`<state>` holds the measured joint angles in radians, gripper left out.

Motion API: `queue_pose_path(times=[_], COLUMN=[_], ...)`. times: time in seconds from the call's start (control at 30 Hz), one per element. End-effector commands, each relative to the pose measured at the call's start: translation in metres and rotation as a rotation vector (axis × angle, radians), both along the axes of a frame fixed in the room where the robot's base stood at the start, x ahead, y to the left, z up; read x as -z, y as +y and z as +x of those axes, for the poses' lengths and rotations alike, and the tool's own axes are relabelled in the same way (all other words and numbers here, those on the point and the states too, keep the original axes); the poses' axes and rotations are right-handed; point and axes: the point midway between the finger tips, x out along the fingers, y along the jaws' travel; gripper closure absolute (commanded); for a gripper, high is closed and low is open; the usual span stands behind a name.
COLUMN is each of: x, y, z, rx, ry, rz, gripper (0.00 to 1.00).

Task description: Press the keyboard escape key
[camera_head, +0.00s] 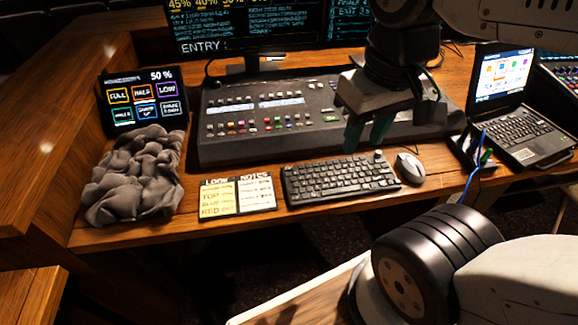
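The black keyboard (340,180) lies flat on the wooden desk, in front of the mixing console. Its escape key would be at the far left corner, but single keys are too small to read here. My gripper (367,134) hangs over the front right part of the console, pointing down with dark green fingers. The fingers are apart with a gap between them and nothing visible in it. The gripper is behind the keyboard's right half in the picture, apart from the far left corner. Its exact height is unclear.
The mixing console (240,150) stands behind the keyboard. A mouse (410,168) lies right of it; note cards (237,195) lie left. A crumpled grey cloth (135,178), a small touch screen (144,98), a laptop (510,115) and a large monitor (270,28) are around.

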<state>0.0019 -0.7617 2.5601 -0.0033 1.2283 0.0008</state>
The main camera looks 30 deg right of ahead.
Motion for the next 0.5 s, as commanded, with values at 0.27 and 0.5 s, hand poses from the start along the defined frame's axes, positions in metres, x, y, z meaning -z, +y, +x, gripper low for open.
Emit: queue_pose_path(times=[0.27,0.5], x=[0.0,0.0001], y=[0.0,0.0], z=[0.0,0.0], rx=[0.0,0.0], ry=[0.0,0.0], rz=[0.0,0.0], gripper=[0.94,1.0])
